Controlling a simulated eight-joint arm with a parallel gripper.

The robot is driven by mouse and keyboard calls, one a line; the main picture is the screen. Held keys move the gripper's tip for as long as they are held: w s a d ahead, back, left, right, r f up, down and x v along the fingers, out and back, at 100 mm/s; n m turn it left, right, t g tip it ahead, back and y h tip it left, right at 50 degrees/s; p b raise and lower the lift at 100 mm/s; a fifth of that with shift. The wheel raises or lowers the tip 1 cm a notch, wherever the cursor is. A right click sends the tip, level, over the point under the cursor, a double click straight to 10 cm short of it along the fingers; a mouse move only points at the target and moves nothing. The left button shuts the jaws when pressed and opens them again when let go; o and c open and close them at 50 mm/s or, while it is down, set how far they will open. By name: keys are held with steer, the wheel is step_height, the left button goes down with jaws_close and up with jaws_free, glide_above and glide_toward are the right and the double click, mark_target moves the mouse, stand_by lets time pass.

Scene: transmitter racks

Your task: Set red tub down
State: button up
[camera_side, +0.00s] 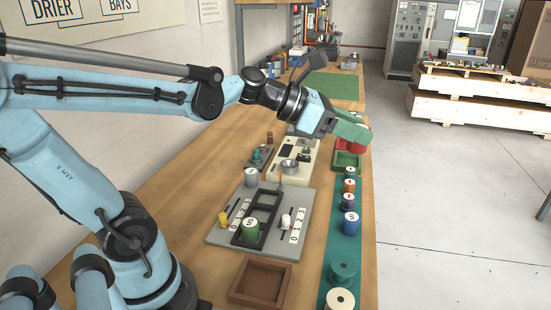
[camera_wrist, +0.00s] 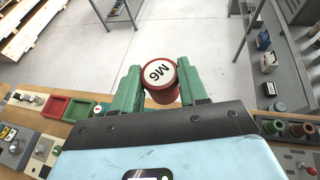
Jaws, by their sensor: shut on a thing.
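The red tub (camera_wrist: 160,92) has a white lid marked M6. In the wrist view it sits between the two green fingers of my gripper (camera_wrist: 158,70), which is shut on it. In the side view my gripper (camera_side: 350,129) is over the far right edge of the bench; its green fingers hide most of the tub. A red tray (camera_wrist: 56,106) and a green tray (camera_wrist: 79,109) lie on the bench, left of the gripper in the wrist view. The green tray (camera_side: 346,160) also shows just below the gripper in the side view.
A teal strip (camera_side: 343,249) along the bench's right edge bears several spools and tubs. A grey board (camera_side: 225,233) with a black frame and a green tub (camera_side: 250,229) lies mid-bench. A brown wooden tray (camera_side: 260,283) is at the front. A green mat (camera_side: 330,85) lies farther back.

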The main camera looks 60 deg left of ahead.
steer(key=a+r+n+y, duration=0.1)
steer(key=r, duration=0.1)
steer(key=s+a+r+n+t+y, duration=0.1)
steer(key=a+r, duration=0.1)
steer(key=shift+a+n+y, duration=0.3)
steer(key=shift+y, duration=0.1)
